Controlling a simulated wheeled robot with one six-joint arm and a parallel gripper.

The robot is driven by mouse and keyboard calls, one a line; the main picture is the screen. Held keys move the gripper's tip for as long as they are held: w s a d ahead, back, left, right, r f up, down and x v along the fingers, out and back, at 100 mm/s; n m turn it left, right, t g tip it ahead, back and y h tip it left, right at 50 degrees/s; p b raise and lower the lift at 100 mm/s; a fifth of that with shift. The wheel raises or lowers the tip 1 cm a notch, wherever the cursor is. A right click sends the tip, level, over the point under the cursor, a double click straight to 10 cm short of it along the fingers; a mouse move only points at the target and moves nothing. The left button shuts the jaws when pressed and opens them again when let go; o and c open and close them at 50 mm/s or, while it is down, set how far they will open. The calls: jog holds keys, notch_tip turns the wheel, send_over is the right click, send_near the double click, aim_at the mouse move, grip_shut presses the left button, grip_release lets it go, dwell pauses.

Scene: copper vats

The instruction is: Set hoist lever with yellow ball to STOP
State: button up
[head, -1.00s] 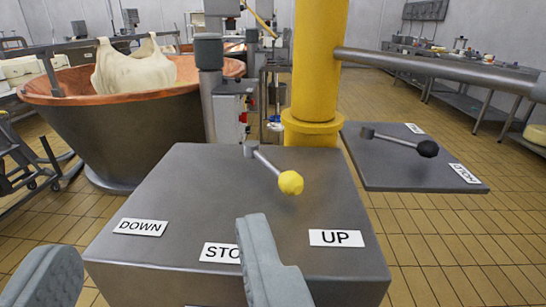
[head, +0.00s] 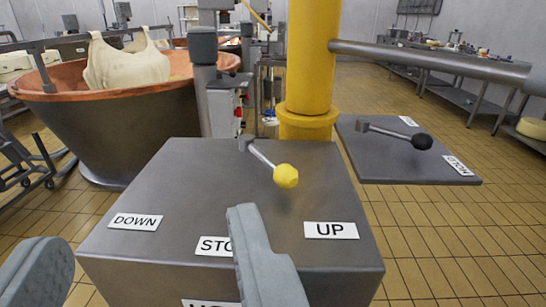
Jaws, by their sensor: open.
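The hoist lever (head: 262,158) has a yellow ball (head: 286,176) at its end and is pivoted at the back of a grey box top (head: 190,185). It slants right and toward me, in the direction of the UP label (head: 331,230). The STOP label (head: 213,245) is at the front middle, its right end hidden by my finger. The DOWN label (head: 134,222) is at the front left. My gripper (head: 150,260) is open and empty, its two grey fingers wide apart.
A yellow column (head: 313,60) rises behind the box. A second panel with a black-ball lever (head: 421,141) and a HOLD label (head: 458,166) is at the right. A copper vat (head: 120,120) with a white cloth bag stands back left. Tiled floor is free at right.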

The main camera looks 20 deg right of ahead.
notch_tip(320, 180, up, 6)
jog(key=n+g, duration=0.3)
jog(key=g, duration=1.4)
send_over(287, 168)
notch_tip(287, 168, down, 18)
jog(key=shift+r, duration=0.15)
jog(key=shift+c, duration=0.2)
grip_shut()
